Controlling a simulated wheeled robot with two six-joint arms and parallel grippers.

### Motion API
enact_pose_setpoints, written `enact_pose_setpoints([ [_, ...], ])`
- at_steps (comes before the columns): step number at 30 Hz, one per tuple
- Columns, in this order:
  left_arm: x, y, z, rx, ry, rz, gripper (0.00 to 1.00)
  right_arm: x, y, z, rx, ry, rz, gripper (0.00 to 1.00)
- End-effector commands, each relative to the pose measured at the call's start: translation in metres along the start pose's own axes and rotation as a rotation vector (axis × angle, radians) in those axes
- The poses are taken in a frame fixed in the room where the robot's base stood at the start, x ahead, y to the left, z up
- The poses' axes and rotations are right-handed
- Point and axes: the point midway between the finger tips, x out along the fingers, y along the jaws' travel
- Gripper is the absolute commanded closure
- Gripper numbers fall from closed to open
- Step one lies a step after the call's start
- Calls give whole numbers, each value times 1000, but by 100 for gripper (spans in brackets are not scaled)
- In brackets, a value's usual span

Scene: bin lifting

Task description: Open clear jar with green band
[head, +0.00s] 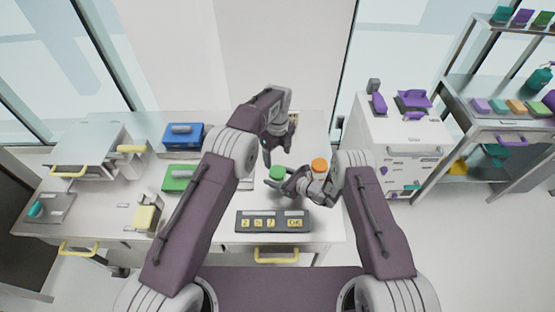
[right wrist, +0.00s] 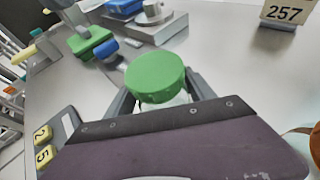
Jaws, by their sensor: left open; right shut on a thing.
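The jar with a green lid (head: 277,173) stands on the workbench in the head view. In the right wrist view its round green lid (right wrist: 157,77) fills the centre, with a little of the clear body below it. My right gripper (head: 276,183) is shut on the jar, one finger on each side just below the lid. My left gripper (head: 279,155) is open and empty, pointing down above and slightly behind the lid. The lid sits on the jar. Most of the jar body and any band on it are hidden by my right gripper.
An orange-lidded jar (head: 319,164) is right of my right gripper. A keypad panel (head: 273,222) lies at the bench front. Blue (head: 183,136) and green (head: 180,178) boxes stand to the left. A 257 sign (right wrist: 284,12) shows in the right wrist view.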

Motion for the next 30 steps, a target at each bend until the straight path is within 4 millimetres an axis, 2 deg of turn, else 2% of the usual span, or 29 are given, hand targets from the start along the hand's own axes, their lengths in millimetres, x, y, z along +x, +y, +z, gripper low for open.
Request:
enact_pose_setpoints([
  [5,12,0,0,0,1,2,25,0,0,0,0,-1,0,100],
  [12,57,1,0,-1,1,3,25,0,0,1,0,-1,0,100],
  [15,71,0,0,-2,0,1,25,0,0,1,0,-1,0,100],
  [19,80,0,0,-2,0,0,25,0,0,1,0,-1,0,100],
  [26,81,0,0,-2,-1,-1,25,0,0,0,0,-1,0,100],
  [28,81,0,0,-2,-1,0,39,0,0,1,-1,-1,0,100],
  [30,81,0,0,-3,-1,0,59,0,0,1,0,-1,0,100],
])
